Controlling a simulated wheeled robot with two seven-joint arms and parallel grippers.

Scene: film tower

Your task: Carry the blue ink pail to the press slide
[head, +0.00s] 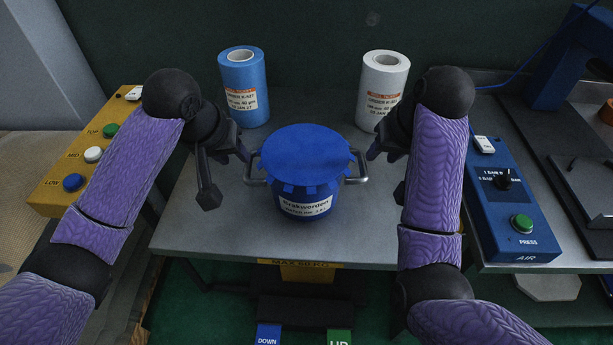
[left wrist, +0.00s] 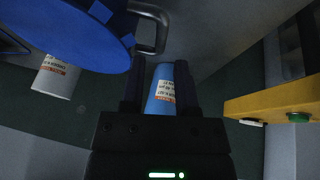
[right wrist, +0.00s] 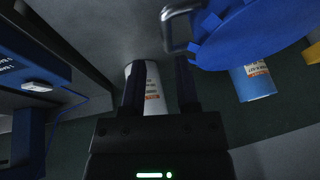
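The blue ink pail (head: 308,185), with a blue lid and a white label, stands upright on the grey table (head: 220,235) between my grippers. It has a metal handle on each side. My left gripper (head: 226,178) is open and empty beside the left handle (head: 257,168); the left wrist view shows that handle (left wrist: 160,30) just beyond the fingertips. My right gripper (head: 386,170) is open beside the right handle (head: 357,167), which also shows ahead of the fingers in the right wrist view (right wrist: 168,30).
A blue film roll (head: 243,95) and a white film roll (head: 382,98) stand behind the pail. A yellow button box (head: 80,160) is at the left. A blue AIR panel (head: 510,215) is at the right. Pedals (head: 300,330) are below the table.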

